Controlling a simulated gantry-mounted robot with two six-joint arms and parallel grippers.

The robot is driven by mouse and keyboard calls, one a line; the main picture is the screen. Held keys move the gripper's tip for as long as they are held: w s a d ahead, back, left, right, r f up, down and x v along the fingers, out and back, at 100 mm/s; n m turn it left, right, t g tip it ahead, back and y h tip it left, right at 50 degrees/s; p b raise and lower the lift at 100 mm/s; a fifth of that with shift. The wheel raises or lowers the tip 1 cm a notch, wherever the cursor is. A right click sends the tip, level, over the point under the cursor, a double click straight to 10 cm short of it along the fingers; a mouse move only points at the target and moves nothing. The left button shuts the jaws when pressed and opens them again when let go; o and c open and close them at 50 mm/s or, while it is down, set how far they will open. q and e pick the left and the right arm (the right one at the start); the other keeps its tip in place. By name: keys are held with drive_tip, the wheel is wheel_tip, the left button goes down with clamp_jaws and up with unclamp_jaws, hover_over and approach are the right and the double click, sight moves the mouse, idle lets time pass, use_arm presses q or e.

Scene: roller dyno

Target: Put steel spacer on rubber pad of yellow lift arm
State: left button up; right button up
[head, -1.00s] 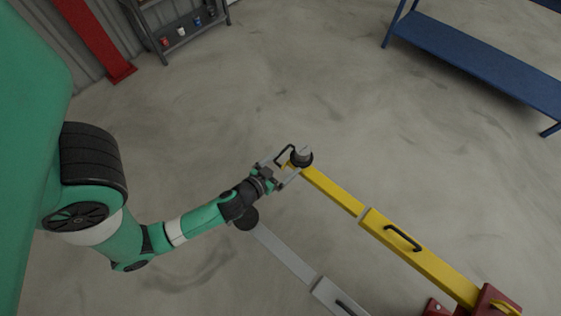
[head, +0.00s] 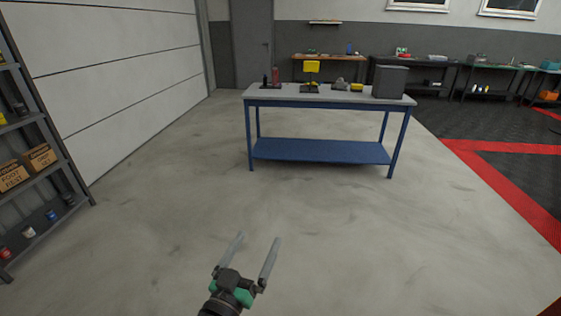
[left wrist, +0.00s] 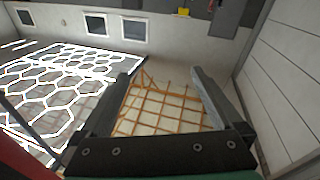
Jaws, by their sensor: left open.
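My left gripper (head: 258,238) is at the bottom of the head view, with its two grey fingers apart and nothing between them. It also shows in the left wrist view (left wrist: 167,70), its fingers spread and empty. The steel spacer, the rubber pad and the yellow lift arm are not in any view now. My right gripper is not in view.
A blue workbench (head: 320,150) with a grey box (head: 390,81) and several small items on top stands ahead. A shelf rack (head: 38,140) is at the left. The concrete floor between is clear. The left wrist view shows bright hexagonal lights (left wrist: 65,80) and an orange lattice (left wrist: 160,108).

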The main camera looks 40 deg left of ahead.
use_arm(q)
drive_tip(key=s+d+r+m+t+h, duration=0.2)
drive_tip(key=d+r+t+h, duration=0.1)
drive_tip(key=r, duration=0.9)
drive_tip(key=s+d+r+m+t+h, duration=0.2)
drive_tip(key=d+r, duration=0.4)
drive_tip(key=r, duration=0.7)
drive_tip(key=s+d+r+m+t+h, duration=0.2)
drive_tip(key=d+r+m+t+h, duration=0.1)
drive_tip(key=r, duration=0.9)
drive_tip(key=shift+s+d+r+t+h, duration=0.15)
drive_tip(key=shift+d+r+t+h, duration=0.05)
drive_tip(key=shift+d+t+h, duration=0.65)
